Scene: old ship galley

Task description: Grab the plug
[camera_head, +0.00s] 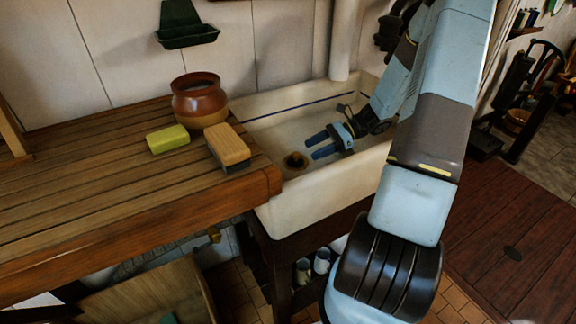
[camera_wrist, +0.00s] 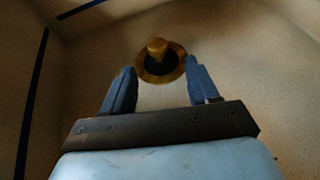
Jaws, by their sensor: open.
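The plug (camera_head: 295,160) is a small dark piece with a brassy surround, low in the sink basin. In the wrist view the plug (camera_wrist: 157,47) shows a yellowish knob on a dark disc, inside a brass-coloured ring. My gripper (camera_head: 318,145) is inside the sink, its two blue fingers spread and pointing left toward the plug. In the wrist view my gripper (camera_wrist: 160,82) is open and empty. The plug lies just beyond the fingertips, roughly centred between them, and appears apart from both fingers.
The white sink (camera_head: 273,219) has walls around my gripper. A wooden counter (camera_head: 110,200) adjoins it on the left, with a brown pot (camera_head: 200,98), a yellow-green sponge (camera_head: 167,139) and a wooden-backed brush (camera_head: 229,146). A vertical pipe (camera_head: 343,40) stands behind the sink.

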